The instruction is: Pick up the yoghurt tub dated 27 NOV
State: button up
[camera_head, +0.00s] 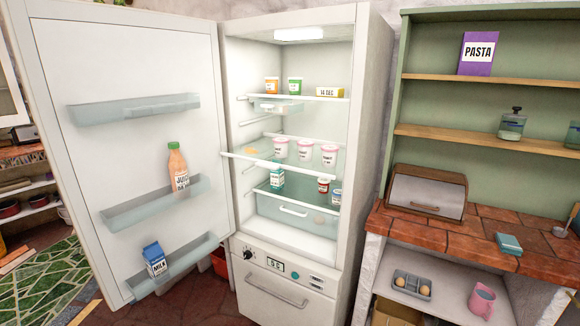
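The fridge (367,130) stands open. On its middle shelf, three white tubs with pink rims stand in a row: a left tub (280,148), a middle tub (305,150) and a right tub (329,155). They look like yoghurt tubs. Their dark label print is too small to read, so I cannot tell which is dated 27 NOV. An orange tub (271,86) and a green tub (295,86) stand on the top shelf. A small red-and-white tub (323,186) and a blue-and-white one (336,197) stand lower right. My gripper is not in view.
The fridge door (150,62) is swung wide left, holding a juice bottle (178,167) and a milk carton (154,260). A brick counter (480,232) with a bread bin (428,192) is right.

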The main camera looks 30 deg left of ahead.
aim_at(329, 152)
jog(key=z, duration=0.05)
jog(key=k, duration=0.7)
jog(key=u, duration=1.1)
jog(key=i, duration=1.25)
jog(key=z, duration=0.05)
